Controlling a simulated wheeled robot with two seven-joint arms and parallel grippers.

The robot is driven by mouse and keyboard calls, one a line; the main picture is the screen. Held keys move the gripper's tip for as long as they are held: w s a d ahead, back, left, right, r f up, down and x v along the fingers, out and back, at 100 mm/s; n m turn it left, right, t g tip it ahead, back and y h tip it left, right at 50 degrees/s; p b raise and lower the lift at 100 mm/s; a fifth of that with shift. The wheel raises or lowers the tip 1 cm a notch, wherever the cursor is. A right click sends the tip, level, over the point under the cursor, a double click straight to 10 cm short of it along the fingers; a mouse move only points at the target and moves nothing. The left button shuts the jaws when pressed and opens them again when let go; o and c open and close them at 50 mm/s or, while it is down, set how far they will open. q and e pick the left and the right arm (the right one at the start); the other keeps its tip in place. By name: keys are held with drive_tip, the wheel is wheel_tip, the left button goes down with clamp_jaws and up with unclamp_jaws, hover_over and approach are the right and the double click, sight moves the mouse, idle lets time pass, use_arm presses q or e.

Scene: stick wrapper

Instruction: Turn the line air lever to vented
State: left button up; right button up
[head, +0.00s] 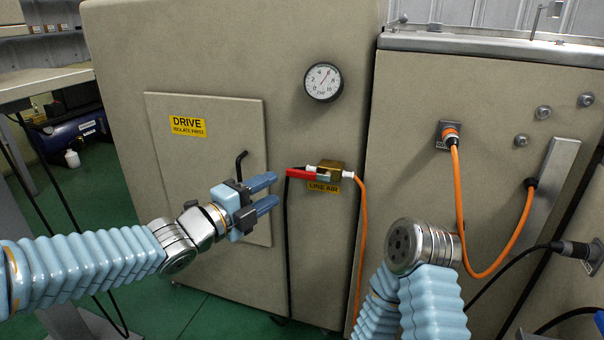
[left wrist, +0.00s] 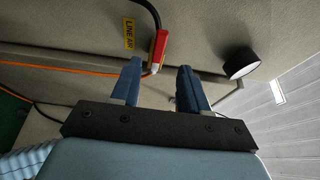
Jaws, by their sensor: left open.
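The line air lever (head: 301,173) is a red handle on a brass valve (head: 331,168), above a yellow LINE AIR label (head: 323,187) on the beige cabinet. The lever lies nearly level, pointing left from the valve. My left gripper (head: 275,191) is open and empty, just left of the lever and apart from it.
A black hose and an orange hose (head: 362,240) hang from the valve. A round gauge (head: 323,82) is above it. The DRIVE door (head: 210,150) with a black handle (head: 239,165) is at the left. An orange cable (head: 462,215) loops on the right cabinet.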

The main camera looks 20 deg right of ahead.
sight(297, 175)
use_arm(q)
drive_tip(key=x, duration=1)
drive_tip(key=shift+a, duration=0.1)
clamp_jaws()
